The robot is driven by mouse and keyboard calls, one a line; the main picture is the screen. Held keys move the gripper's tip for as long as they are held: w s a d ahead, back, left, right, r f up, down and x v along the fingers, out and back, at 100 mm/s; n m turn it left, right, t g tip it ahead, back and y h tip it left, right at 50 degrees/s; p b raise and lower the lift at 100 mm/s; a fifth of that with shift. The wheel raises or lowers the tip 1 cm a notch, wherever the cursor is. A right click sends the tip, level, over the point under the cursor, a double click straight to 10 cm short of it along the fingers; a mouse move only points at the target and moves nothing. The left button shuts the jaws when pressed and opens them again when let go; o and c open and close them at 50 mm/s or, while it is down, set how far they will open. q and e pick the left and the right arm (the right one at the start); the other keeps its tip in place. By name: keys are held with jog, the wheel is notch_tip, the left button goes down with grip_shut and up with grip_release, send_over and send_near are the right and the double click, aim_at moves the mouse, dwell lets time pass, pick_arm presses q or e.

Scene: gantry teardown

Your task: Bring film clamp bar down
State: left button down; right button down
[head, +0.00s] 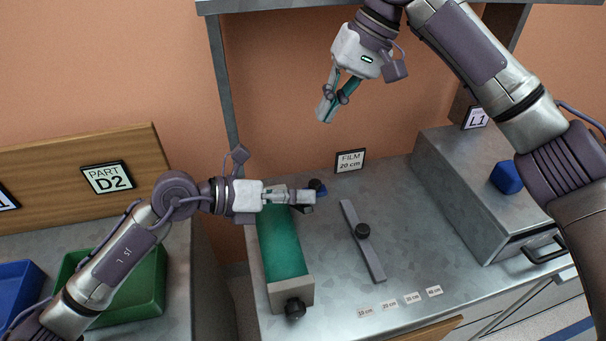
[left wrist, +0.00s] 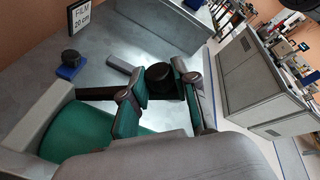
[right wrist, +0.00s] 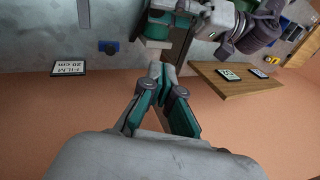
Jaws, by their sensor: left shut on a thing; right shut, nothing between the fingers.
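A grey bar with a black knob, which I take as the film clamp bar (head: 374,262), lies on the metal bench in the head view. My left gripper (head: 313,198) is beside it, over the far end of the green roll (head: 281,240). In the left wrist view a black round knob (left wrist: 159,74) sits between my left fingers, which are shut on it. What the knob belongs to is partly hidden, and I cannot tell if it is the bar's own. My right gripper (head: 326,115) is shut and empty, high above the bench, pointing down; its closed fingers show in the right wrist view (right wrist: 160,72).
A FILM 20 cm sign (head: 350,160) stands at the back. A blue piece with a black knob (left wrist: 69,68) is near my left gripper. A grey drawer box (head: 460,180) carrying a blue block (head: 506,177) is at right. A green tray (head: 146,285) is at left.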

jog(key=s+a+f+h, duration=0.2)
jog(key=s+a+h, duration=0.2)
jog(key=h, duration=0.1)
jog(key=shift+n+t, duration=0.4)
notch_tip(320, 180, down, 10)
jog(key=shift+d+f, duration=0.1)
